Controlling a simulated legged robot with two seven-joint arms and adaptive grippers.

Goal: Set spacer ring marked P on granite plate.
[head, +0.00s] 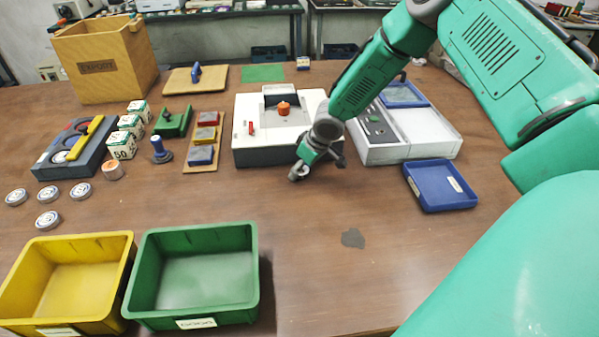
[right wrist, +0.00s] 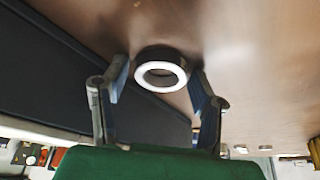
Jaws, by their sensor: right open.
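My right gripper (head: 300,170) is low over the table, in front of the white-and-dark box. In the right wrist view the right gripper (right wrist: 160,85) is open. A dark ring with a pale face (right wrist: 161,74) is between or just beyond its fingertips; contact is not clear. No letter is legible on it. In the head view the fingers mostly hide that spot. Several pale-faced discs or rings (head: 47,220) lie on the left of the table; their marks are too small to read. I cannot tell which surface is the granite plate. My left gripper is not in view.
A white-and-dark box (head: 248,150) with an orange knob stands behind the right gripper. A pale grey device (head: 440,135) and a blue tray (head: 440,185) are to the right. A yellow bin (head: 70,285) and green bin (head: 195,275) stand front left.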

